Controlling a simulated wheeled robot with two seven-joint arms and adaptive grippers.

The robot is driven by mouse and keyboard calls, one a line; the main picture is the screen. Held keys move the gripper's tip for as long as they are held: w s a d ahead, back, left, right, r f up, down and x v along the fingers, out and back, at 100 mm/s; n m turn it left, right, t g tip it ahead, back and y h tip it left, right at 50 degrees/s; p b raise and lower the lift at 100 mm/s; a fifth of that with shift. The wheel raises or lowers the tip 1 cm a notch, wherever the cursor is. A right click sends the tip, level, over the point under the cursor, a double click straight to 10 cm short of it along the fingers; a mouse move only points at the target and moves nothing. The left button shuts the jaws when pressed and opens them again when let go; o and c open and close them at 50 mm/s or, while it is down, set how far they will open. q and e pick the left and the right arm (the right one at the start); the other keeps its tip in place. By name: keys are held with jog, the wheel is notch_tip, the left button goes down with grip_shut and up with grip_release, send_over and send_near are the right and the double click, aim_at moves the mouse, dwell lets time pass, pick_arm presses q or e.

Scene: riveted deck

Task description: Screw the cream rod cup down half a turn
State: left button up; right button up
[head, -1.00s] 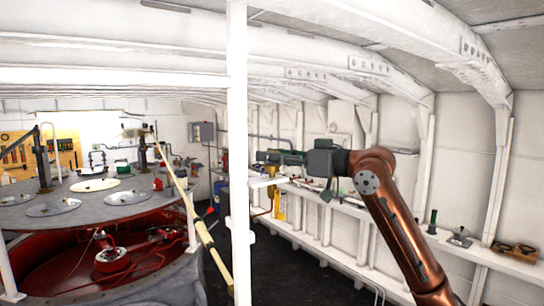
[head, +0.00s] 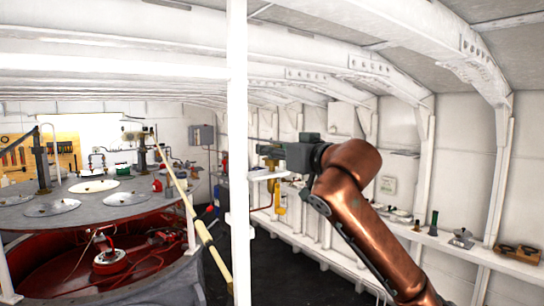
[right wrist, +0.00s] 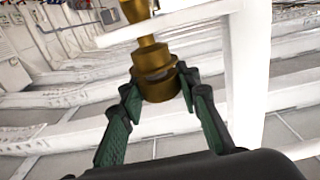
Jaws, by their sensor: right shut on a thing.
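In the head view a brass-coloured cup (head: 270,150) sits beside the white post at my right gripper (head: 268,155). In the right wrist view the brass cup (right wrist: 158,88) has a stepped neck and lies between the two green-padded fingers of my right gripper (right wrist: 157,82), which is shut on it. A wider brass body (right wrist: 134,10) continues beyond the neck. I see brass, not a clear cream colour, and no mark naming the cup. A further yellow-brass part (head: 279,200) hangs below the gripper in the head view. My left gripper is not in view.
A white post (head: 238,150) stands just left of the gripper. A long pale yellow pole (head: 208,240) leans left of it. A round grey-topped machine (head: 85,210) fills the left. A white wall shelf (head: 480,258) with small items runs along the right.

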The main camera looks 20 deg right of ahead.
jog(key=m+h, duration=0.2)
jog(key=h, duration=0.1)
jog(key=m+t+h, duration=0.1)
jog(key=m+h, duration=0.1)
jog(key=h, duration=0.1)
jog(key=shift+a+b, duration=0.15)
jog(key=shift+b, duration=0.25)
jog(key=shift+r+m+h, duration=0.1)
jog(key=shift+m+h, duration=0.8)
jog(key=shift+h, duration=0.6)
jog(key=shift+h, duration=0.3)
jog(key=o, duration=1.2)
jog(key=v, duration=1.2)
jog(key=shift+r, duration=0.15)
